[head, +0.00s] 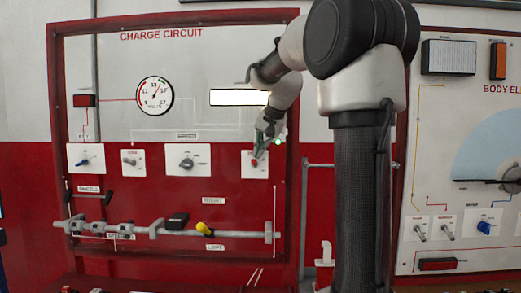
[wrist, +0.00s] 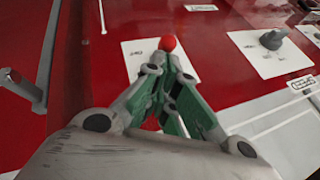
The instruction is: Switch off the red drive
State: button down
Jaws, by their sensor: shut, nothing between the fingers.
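The red ball-shaped switch knob (head: 254,162) is on a small white plate (head: 253,173) at the right of the charge circuit board. The red knob also shows in the wrist view (wrist: 168,43), top centre, over its white plate (wrist: 138,55). My gripper (head: 262,152) is shut and empty, its fingertips beside the red knob. In the wrist view the fingertips (wrist: 162,62) lie just below the knob. Whether they touch it cannot be told. The switch's lever is mostly hidden by the fingers.
A grey knob (head: 187,162), a small toggle (head: 129,161) and a blue knob (head: 87,162) sit on plates to the left. Below runs a horizontal rail (head: 160,232) with a yellow knob (head: 204,228). A round gauge (head: 155,95) is above. Bare red panel surrounds the switch plate.

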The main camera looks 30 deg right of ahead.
aim_at(260, 160)
jog(key=shift+s+a+f+t+h, duration=0.2)
jog(key=shift+s+a+t+h, duration=0.15)
jog(key=shift+t, duration=0.25)
jog(key=s+f, duration=0.1)
jog(key=s+a+f+t+h, duration=0.1)
jog(key=f, duration=0.1)
jog(key=shift+n, duration=0.3)
dwell(0.5)
jog(key=shift+a, duration=0.1)
jog(key=shift+s+a+f, duration=0.35)
jog(key=shift+s+f, duration=0.05)
jog(key=shift+s, duration=0.15)
